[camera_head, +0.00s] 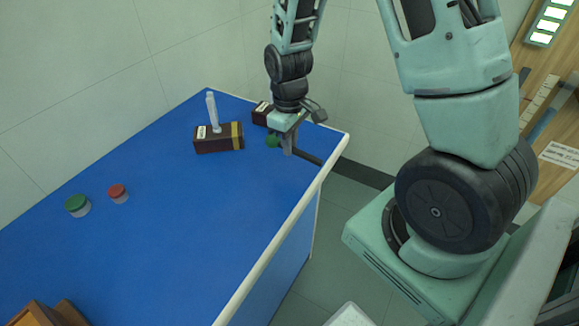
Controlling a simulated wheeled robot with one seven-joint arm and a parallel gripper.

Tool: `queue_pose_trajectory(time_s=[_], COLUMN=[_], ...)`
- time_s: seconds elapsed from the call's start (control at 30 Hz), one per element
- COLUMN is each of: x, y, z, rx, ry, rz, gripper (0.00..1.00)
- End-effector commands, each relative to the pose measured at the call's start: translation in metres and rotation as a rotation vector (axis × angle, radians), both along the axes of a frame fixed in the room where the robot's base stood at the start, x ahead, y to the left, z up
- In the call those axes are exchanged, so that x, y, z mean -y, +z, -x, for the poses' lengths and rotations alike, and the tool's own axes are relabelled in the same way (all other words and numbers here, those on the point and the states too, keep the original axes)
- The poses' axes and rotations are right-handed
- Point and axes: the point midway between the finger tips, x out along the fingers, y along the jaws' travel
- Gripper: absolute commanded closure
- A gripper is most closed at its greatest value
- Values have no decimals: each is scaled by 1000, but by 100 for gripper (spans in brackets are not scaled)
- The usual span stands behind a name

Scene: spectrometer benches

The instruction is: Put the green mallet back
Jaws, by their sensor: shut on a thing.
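My gripper (288,146) is low over the far right corner of the blue bench, shut on the green mallet (272,141). Only a small green part of the mallet shows at the left of the jaws; the rest is hidden by my gripper. A dark brown block (261,113) with a pale label stands just behind and left of my gripper, partly hidden. Another dark brown block (205,146) with a label and a yellow band stands further left. A white upright piece (212,108) stands on or in it. I cannot tell whether the mallet touches the bench.
The blue bench (150,230) is mostly clear in the middle. A green-capped jar (77,204) and a red-capped jar (118,193) stand at its left. A brown wooden object (45,314) is at the bottom left. A wooden surface (548,100) with small items lies at the right.

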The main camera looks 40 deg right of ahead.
Motion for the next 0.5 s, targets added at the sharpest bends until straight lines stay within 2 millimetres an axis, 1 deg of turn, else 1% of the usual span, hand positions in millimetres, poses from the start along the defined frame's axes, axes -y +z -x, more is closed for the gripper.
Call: queue_pose_trajectory(time_s=[0.03, 0.1, 0.27, 0.4, 0.5], x=[0, 0, 0, 0, 0], y=[-8, -17, -30, -50, -61], z=[1, 0, 0, 0, 0], rx=[-4, -2, -2, -2, -1], ry=[-1, -2, -2, -3, -3], rz=[0, 0, 0, 0, -1], gripper=[100, 100, 100, 100, 100])
